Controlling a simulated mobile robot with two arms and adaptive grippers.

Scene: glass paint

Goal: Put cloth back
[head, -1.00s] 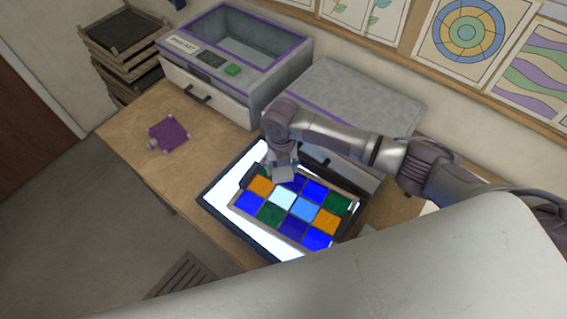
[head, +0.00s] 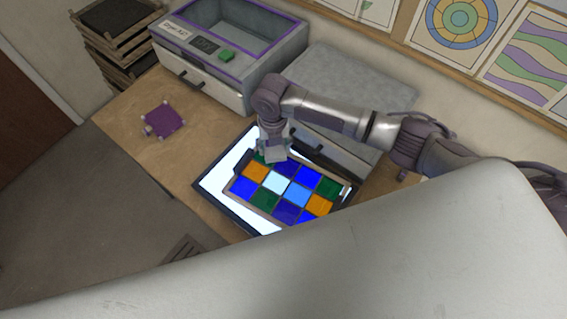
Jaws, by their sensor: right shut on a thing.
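My right gripper (head: 273,145) points down over the upper left part of the coloured glass panel (head: 292,190). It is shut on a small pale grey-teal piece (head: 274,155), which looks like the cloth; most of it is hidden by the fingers. I cannot tell whether the piece touches the glass. The panel has blue, green, orange and pale squares in a frame. It lies on a lit white light pad (head: 215,182) with a dark rim. My left gripper is not in view.
A grey box machine with a purple-edged window and green button (head: 227,55) stands behind left. A grey-topped unit (head: 345,85) stands behind the light pad. A purple square piece (head: 163,121) lies on the bare left table. Stacked trays (head: 115,35) stand back left.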

